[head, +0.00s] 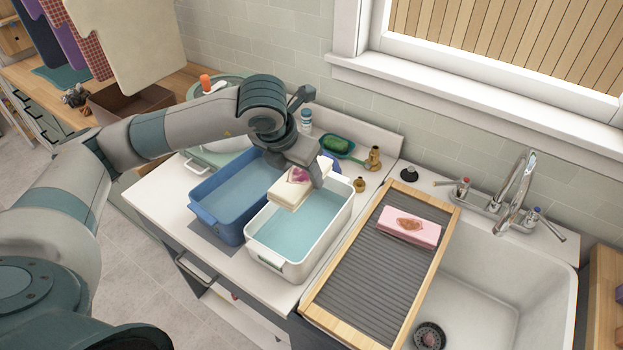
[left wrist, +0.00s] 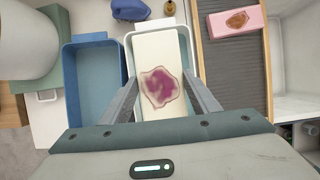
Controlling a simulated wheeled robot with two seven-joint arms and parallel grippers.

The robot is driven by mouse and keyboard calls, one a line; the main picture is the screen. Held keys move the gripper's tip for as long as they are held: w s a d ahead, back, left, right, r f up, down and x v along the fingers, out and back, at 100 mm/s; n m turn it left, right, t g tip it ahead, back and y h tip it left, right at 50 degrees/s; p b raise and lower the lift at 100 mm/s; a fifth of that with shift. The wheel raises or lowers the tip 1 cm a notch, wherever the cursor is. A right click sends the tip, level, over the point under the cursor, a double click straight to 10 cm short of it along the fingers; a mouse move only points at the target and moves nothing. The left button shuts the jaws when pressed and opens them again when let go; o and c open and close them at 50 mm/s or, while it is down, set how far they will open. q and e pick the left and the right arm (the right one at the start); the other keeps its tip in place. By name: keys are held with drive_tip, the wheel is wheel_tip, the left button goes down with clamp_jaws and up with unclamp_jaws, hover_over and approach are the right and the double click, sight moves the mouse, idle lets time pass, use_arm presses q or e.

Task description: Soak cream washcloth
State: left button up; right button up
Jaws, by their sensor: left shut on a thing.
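The cream washcloth (head: 293,187) is folded and carries a purple-red stain. It also shows in the left wrist view (left wrist: 148,49). My left gripper (head: 306,172) is shut on it and holds it over the white basin (head: 283,265), which has blue-tinted water in it. In the left wrist view the two fingers (left wrist: 160,92) lie at either side of the cloth. In the head view the cloth is over the back left part of the basin; I cannot tell whether it touches the water. My right gripper is not in view.
A blue basin (head: 213,225) stands directly left of the white one. A ribbed washboard (head: 368,272) with a pink stained cloth (head: 409,227) lies to the right, beside the sink (head: 485,290). Small bottles, brass pieces and a green dish (head: 337,145) stand behind the basins.

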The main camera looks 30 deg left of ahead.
use_arm(q)
drive_tip(key=shift+a, duration=0.1)
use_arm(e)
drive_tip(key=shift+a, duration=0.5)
use_arm(q)
drive_tip(key=shift+f, duration=0.1)
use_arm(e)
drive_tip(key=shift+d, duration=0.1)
